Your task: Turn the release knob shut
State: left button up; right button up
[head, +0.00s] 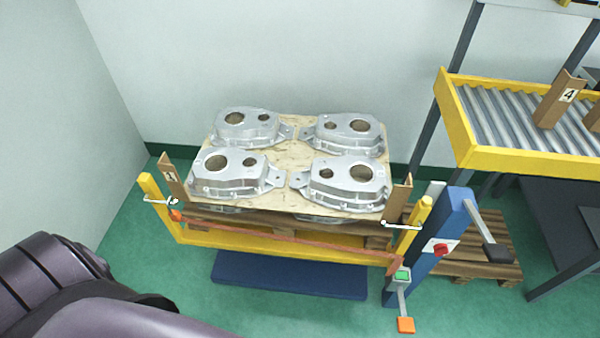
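A blue post (452,215) stands at the right of the pallet station. A red knob (440,249) sits on a white plate on its side; it may be the release knob, but its turned position is too small to tell. Lower on the post is a green button-like part (402,275). Below that hangs a grey lever with an orange end (405,325). Another grey arm with a dark end (497,253) sticks out to the right. Only links of my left arm show at the bottom left. Neither gripper is in view.
Several aluminium castings (347,184) lie on a wooden board (292,160) behind a yellow frame (270,244) with a reddish bar across its front. A blue slab (290,276) lies below. A wooden pallet (480,225) and a roller conveyor (520,110) stand right. Green floor in front is clear.

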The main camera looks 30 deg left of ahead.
aim_at(440, 249)
jog(key=k+j+u, duration=0.15)
jog(key=k+j, duration=0.55)
jog(key=j, duration=0.15)
